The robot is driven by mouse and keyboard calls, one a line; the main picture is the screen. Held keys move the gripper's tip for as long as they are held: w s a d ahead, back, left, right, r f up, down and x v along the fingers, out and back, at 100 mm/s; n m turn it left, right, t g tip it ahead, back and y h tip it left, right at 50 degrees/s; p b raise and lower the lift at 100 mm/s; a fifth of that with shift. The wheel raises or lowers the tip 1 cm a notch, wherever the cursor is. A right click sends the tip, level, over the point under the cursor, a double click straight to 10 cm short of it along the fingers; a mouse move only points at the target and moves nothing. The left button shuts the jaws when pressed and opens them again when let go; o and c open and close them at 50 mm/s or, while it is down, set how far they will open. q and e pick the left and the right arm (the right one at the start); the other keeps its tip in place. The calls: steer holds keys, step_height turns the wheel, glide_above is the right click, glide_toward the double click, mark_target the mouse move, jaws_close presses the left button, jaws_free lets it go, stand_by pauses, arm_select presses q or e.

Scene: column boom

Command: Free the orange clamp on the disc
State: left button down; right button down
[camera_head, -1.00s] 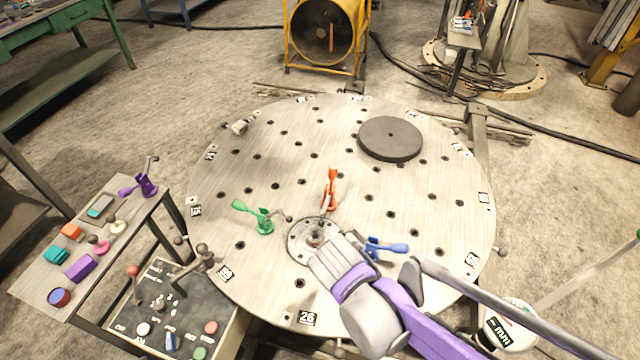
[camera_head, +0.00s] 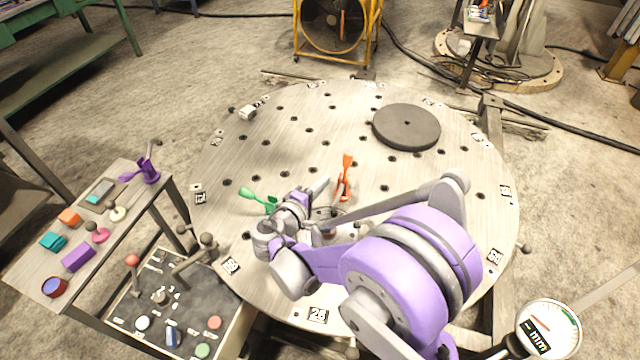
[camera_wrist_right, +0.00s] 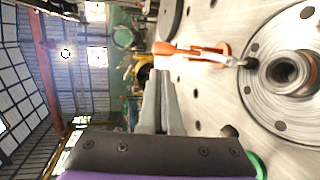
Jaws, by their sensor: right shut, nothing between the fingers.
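The orange clamp (camera_head: 346,178) stands on the big round metal disc (camera_head: 290,130), just behind the hub, its handle raised. In the right wrist view the orange clamp (camera_wrist_right: 195,51) lies across the upper middle, its dark tip beside the hub ring (camera_wrist_right: 285,75). My right gripper (camera_head: 324,184) is shut and empty, just left of the orange clamp and apart from it. Its fingers (camera_wrist_right: 161,85) also show in the wrist view. The green clamp (camera_head: 258,199) is left of my gripper, partly hidden by it. My left gripper is out of view.
A dark round plate (camera_head: 406,127) lies on the disc's far right. A side table (camera_head: 120,215) with a purple clamp (camera_head: 146,172) and small blocks stands left. A lever box (camera_head: 200,310) is at the front left. My right arm covers the disc's front right.

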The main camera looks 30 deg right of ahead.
mark_target(345, 160)
steer(key=x, duration=1)
steer(key=shift+w+d+f, duration=0.1)
steer(key=shift+d, duration=0.05)
steer(key=shift+p, duration=0.3)
